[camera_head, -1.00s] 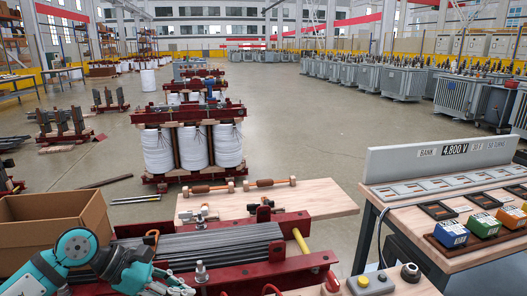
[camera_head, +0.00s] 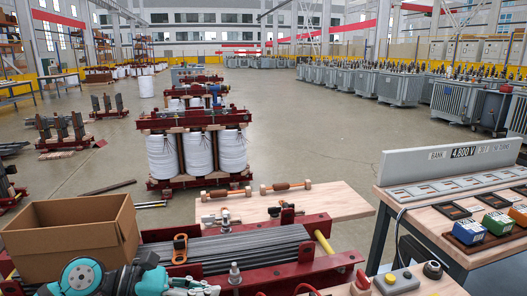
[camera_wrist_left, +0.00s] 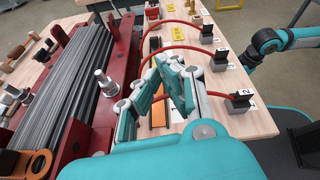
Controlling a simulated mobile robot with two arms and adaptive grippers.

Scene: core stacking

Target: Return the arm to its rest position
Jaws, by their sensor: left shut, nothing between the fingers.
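My left arm enters the head view at the bottom left, with a teal and grey joint in front of the cardboard box. My left gripper (camera_head: 190,288) is partly cut off by the bottom edge. In the left wrist view its teal fingers (camera_wrist_left: 178,88) are shut with nothing between them. They are above the wooden bench, to the right of the stack of grey steel strips (camera_head: 225,246) in its red clamp frame (camera_head: 318,228). The stack also shows in the left wrist view (camera_wrist_left: 62,85). My right gripper is not in view.
An open cardboard box (camera_head: 70,245) stands left of the stack. Red cables (camera_wrist_left: 180,48) loop over the bench near the fingers. A threaded post (camera_wrist_left: 103,82) stands on the clamp frame. A side bench (camera_head: 450,222) with coloured blocks is at the right.

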